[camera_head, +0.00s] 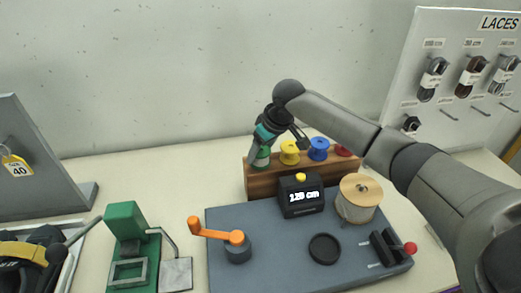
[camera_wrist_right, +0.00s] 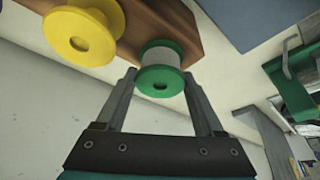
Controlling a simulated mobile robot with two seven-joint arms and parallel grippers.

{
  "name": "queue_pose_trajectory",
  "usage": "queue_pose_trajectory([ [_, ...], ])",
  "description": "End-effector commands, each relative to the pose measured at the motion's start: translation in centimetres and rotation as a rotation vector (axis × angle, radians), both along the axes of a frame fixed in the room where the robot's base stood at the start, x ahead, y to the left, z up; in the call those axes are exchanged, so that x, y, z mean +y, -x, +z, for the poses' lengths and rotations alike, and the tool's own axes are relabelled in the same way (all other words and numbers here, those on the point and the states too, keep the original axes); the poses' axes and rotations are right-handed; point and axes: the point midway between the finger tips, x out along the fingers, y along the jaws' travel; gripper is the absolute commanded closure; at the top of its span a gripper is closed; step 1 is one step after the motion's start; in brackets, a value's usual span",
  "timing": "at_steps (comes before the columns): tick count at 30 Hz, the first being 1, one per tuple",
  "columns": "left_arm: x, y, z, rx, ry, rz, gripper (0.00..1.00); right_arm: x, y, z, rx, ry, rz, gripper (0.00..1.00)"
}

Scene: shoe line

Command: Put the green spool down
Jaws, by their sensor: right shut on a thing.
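The green spool (camera_wrist_right: 161,80) is between the fingers of my right gripper (camera_wrist_right: 160,98) in the right wrist view, with pale thread around its core. In the head view the green spool (camera_head: 262,157) shows at the left end of the wooden rack (camera_head: 268,182), partly hidden by my right gripper (camera_head: 263,150). My right gripper is shut on the spool. The spool is at the rack's end spot; I cannot tell whether it rests fully on the rack. My left gripper is not in view.
A yellow spool (camera_head: 290,152), a blue spool (camera_head: 318,149) and a red spool (camera_head: 343,150) sit along the rack. A black display box (camera_head: 300,197) reading about 120 cm stands in front. A thread reel (camera_head: 357,199) and an orange crank (camera_head: 217,233) are on the grey board (camera_head: 275,262).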

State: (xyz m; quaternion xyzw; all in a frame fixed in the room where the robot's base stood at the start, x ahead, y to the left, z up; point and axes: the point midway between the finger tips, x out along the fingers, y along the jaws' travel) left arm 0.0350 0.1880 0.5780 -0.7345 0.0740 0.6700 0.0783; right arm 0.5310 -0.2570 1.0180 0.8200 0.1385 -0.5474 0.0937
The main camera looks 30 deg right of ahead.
Motion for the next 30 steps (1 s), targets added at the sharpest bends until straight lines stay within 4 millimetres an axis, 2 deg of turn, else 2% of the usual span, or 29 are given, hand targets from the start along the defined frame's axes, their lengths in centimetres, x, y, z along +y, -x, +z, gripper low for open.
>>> queue_pose_trajectory([
  [1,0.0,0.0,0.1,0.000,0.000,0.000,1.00,0.0,0.0,-0.1,0.001,-0.001,0.000,0.29],
  [9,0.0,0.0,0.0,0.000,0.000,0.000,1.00,0.0,0.0,-0.1,0.000,-0.001,0.000,0.00],
  [16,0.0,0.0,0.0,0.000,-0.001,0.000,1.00,0.0,0.0,0.0,0.000,0.000,0.000,0.00],
  [20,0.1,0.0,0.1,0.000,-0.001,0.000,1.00,-0.1,0.2,0.7,-0.001,-0.001,-0.001,0.00],
  [25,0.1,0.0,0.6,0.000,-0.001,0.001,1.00,-0.5,1.2,3.4,-0.002,0.001,0.001,0.00],
  [30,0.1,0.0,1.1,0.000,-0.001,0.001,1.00,-1.0,2.5,7.0,-0.004,0.001,0.000,0.00],
])
